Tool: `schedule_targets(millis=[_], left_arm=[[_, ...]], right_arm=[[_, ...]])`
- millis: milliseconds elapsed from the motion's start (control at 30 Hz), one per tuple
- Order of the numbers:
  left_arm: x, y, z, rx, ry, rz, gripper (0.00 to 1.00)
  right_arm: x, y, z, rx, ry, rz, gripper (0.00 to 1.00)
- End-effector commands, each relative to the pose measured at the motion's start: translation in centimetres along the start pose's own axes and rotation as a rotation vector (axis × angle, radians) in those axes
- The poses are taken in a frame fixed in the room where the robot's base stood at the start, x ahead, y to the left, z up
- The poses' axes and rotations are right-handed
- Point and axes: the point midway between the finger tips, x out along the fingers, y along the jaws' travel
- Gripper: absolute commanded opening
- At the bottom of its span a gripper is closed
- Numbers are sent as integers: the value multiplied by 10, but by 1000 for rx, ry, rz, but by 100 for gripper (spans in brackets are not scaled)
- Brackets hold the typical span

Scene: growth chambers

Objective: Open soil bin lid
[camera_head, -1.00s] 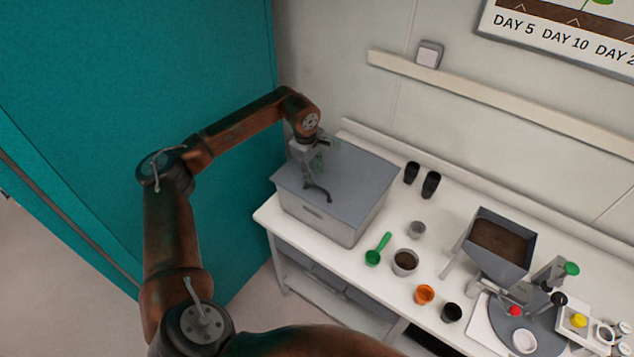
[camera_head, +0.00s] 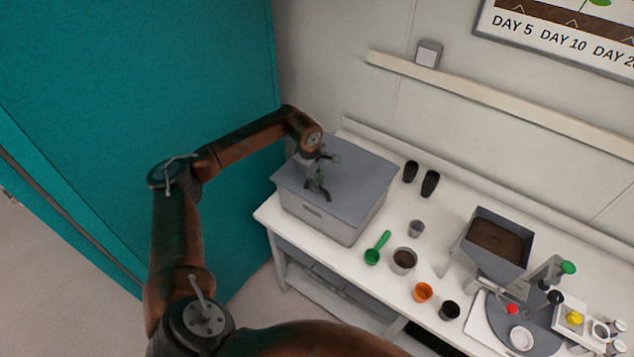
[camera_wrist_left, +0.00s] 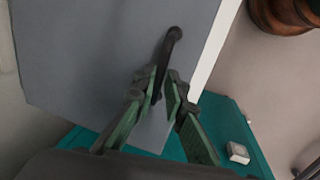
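The soil bin (camera_head: 318,222) is a light grey box at the left end of the white bench. Its blue-grey lid (camera_head: 358,180) lies flat and shut on top. A dark bar handle (camera_wrist_left: 168,55) stands on the lid. My left gripper (camera_head: 318,190) is at the handle, reaching down from above. In the wrist view its green-padded fingers (camera_wrist_left: 158,88) are apart, one on each side of the handle's near end. I see no firm grip on it. In the head view the gripper partly hides the handle. My right gripper is not in view.
Right of the bin are a green scoop (camera_head: 373,256), a soil-filled pot (camera_head: 404,261), an orange pot (camera_head: 422,292) and black pots (camera_head: 430,184). A soil hopper (camera_head: 525,262) stands farther right. The wall is behind the bin and a teal panel (camera_head: 130,100) to the left.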

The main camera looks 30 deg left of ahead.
Motion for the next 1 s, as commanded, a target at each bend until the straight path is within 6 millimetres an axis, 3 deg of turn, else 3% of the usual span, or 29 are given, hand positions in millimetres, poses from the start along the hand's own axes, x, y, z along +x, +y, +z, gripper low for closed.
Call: schedule_targets(millis=[133, 767, 1000], left_arm=[[0, 0, 0, 0, 0, 0, 0], [-1, 0, 0, 0, 0, 0, 0], [-20, 10, 0, 0, 1, 3, 0]], right_arm=[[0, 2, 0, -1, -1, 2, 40], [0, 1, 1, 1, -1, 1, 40], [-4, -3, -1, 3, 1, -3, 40]])
